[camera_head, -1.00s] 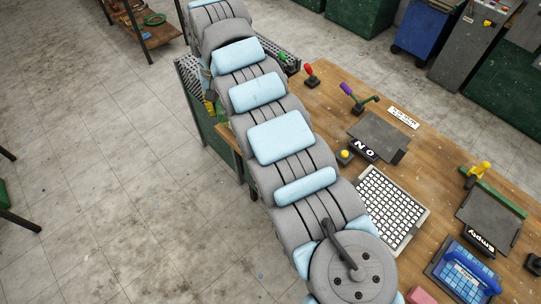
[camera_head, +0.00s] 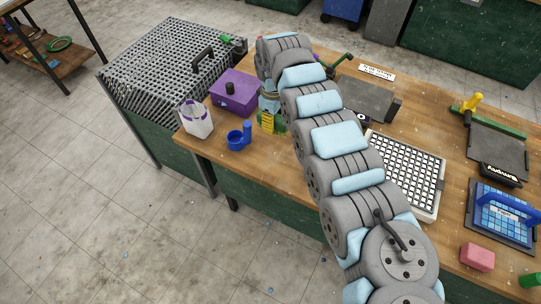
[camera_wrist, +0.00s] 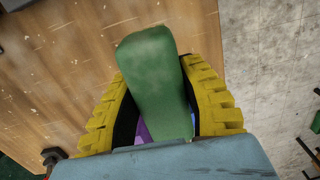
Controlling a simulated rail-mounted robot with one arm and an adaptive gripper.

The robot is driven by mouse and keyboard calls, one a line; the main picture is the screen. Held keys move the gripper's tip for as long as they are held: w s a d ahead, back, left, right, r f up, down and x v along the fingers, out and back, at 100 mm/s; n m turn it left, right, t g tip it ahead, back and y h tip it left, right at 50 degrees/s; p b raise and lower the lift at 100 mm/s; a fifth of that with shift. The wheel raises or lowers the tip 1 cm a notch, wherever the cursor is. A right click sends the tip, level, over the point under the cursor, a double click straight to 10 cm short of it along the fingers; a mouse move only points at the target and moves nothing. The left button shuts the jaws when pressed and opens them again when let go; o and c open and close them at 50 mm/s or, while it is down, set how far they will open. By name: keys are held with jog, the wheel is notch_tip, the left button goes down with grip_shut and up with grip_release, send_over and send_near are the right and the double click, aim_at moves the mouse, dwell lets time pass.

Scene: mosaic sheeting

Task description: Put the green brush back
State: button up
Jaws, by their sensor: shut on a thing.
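In the wrist view the green brush (camera_wrist: 152,80) is gripped between the two yellow ridged fingers of my gripper (camera_wrist: 155,110). A long green block-like part shows; its other end is hidden by the gripper body. In the head view my gripper (camera_head: 267,122) hangs at the left part of the wooden table (camera_head: 300,75), with a bit of green beside its yellow finger. It is right of a blue cup with an upright tube (camera_head: 240,136). I cannot tell whether the brush touches the table.
A purple box with a black knob (camera_head: 233,92) and a white container (camera_head: 196,120) stand near the gripper. A grey grating (camera_head: 160,65) lies beyond the left table end.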

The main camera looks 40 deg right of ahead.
aim_at(279, 152)
jog(key=f, duration=0.1)
jog(key=d+f+b, duration=0.1)
jog(key=f+b, duration=0.1)
jog(key=f, duration=0.1)
jog(key=shift+s+d, duration=0.4)
notch_tip(279, 152, down, 10)
jog(key=shift+r+b, duration=0.2)
jog(key=shift+b, duration=0.1)
jog(key=shift+f, duration=0.2)
jog(key=o, duration=1.1)
jog(key=shift+r, duration=0.1)
jog(key=r, duration=1.2)
jog(key=shift+w+d+r+p, duration=0.1)
jog(key=shift+w+p, duration=0.15)
jog(key=shift+p, duration=0.05)
